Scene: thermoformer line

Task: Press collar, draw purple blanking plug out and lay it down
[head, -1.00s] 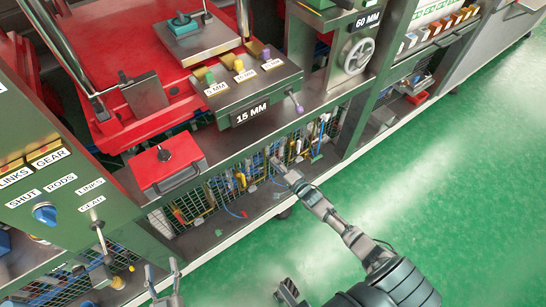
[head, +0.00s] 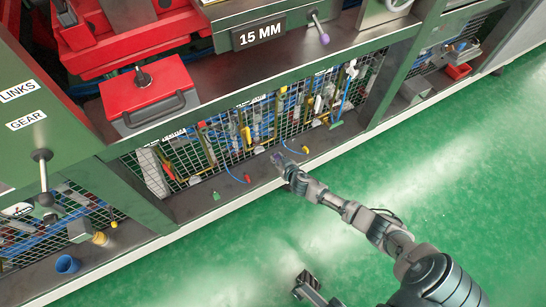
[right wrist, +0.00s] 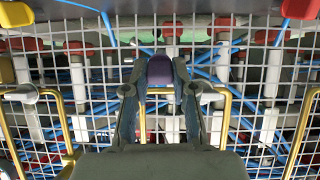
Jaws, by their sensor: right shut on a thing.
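In the right wrist view, a purple plug (right wrist: 160,70) sits between the fingertips of my right gripper (right wrist: 158,78), which is shut on it. Wire mesh with tubes and fittings lies behind it. In the head view, my right gripper (head: 280,162) is near the lower part of the mesh bay, above its bottom ledge, with a small bit of purple at its tip. I cannot tell whether the plug still touches a fitting. The collar cannot be made out.
The mesh panel (head: 215,138) carries several coloured fittings and blue tubes. The dark ledge (head: 190,205) below it holds small loose pieces, with bare room between them. A red box (head: 150,92) stands above. A blue cup (head: 67,264) is at lower left. Green floor (head: 450,160) is clear.

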